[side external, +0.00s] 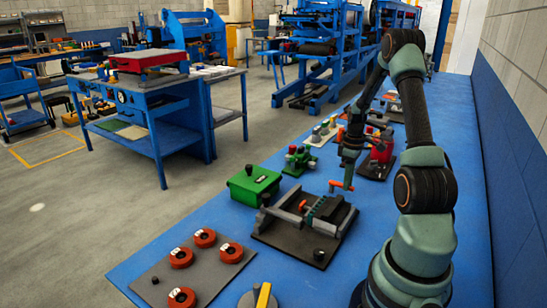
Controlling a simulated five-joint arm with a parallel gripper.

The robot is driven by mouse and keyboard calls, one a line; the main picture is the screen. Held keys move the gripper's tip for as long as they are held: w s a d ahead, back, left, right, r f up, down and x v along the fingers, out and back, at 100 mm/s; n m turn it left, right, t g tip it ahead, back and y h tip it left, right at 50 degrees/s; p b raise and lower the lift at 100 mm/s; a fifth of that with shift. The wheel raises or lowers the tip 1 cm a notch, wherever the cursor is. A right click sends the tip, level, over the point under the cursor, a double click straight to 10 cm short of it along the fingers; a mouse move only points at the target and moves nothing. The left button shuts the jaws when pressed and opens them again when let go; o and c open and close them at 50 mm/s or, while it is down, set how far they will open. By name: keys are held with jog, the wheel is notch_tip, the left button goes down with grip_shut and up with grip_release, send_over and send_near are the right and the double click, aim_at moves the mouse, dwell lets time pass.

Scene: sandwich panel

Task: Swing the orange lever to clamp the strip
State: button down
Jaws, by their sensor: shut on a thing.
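A clamp fixture with grey bars stands on a dark base plate (285,240) at the middle of the blue bench. A teal-green strip (314,211) lies across it, between the bars. The orange lever (341,186) shows at the far right side of the fixture, just under my gripper (346,178). My gripper points down and is shut on the lever; the fingertips are small and partly unclear. A small orange-red piece (303,205) is beside the strip. How the lever joins the fixture cannot be made out.
A green box (254,185) stands left of the fixture. A grey plate (160,275) with several red-orange rings is at front left. A green device (299,160) and a red device (378,155) stand behind. Bare blue bench (215,210) lies left of the green box.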

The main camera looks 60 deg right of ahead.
jog(key=shift+d, duration=0.1)
jog(key=c, duration=0.8)
grip_release()
jog(key=shift+o, duration=0.2)
notch_tip(320, 180, up, 12)
jog(key=shift+r, duration=0.1)
